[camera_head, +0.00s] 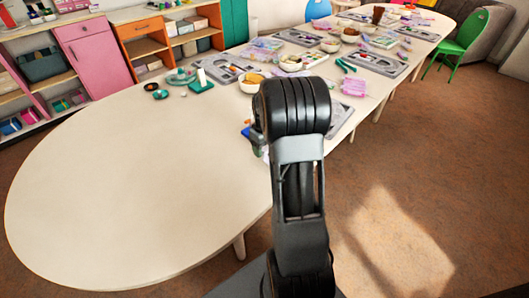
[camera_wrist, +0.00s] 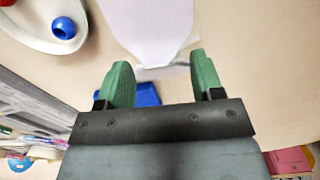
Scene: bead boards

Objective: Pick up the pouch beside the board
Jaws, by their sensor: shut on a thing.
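In the wrist view my gripper (camera_wrist: 160,74) has two green fingers, shut on a pale, whitish pouch (camera_wrist: 150,28). The pouch's narrow lower end lies between the fingers, and its upper part runs out of the top of the frame. In the head view my own arm hides the gripper and the pouch. A grey board (camera_wrist: 38,112) shows at the left of the wrist view, apart from the fingers. I cannot tell whether the pouch touches the table.
A white dish (camera_wrist: 22,32) with a blue ball (camera_wrist: 63,28) is at upper left. The pale table (camera_head: 130,180) is clear at left; boards, bowls and a pink pouch (camera_head: 354,86) crowd its far part.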

